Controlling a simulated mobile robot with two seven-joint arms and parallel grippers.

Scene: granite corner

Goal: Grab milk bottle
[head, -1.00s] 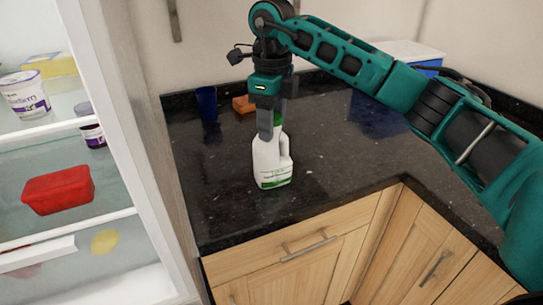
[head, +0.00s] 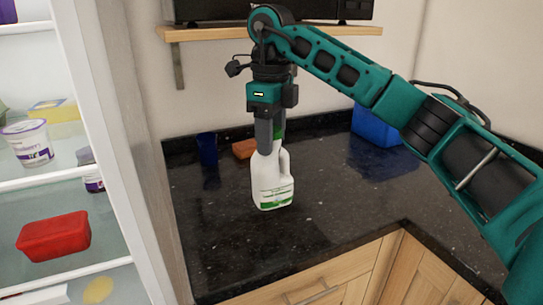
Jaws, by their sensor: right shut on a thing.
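The milk bottle (head: 272,184) is white with a green label band and a side handle. It is upright over the black granite counter, left of its middle. I cannot tell if its base touches the counter. My right gripper (head: 269,140) comes down from above and is shut on the bottle's top, with its fingers hiding much of the green cap. My left gripper is not in view.
An open fridge (head: 125,150) stands at the left, with a red container (head: 54,236) and tubs (head: 27,144) on its shelves. On the counter's back are a dark blue cup (head: 207,150), an orange-brown block (head: 244,149) and a blue box (head: 376,126). A wooden shelf (head: 215,33) hangs above.

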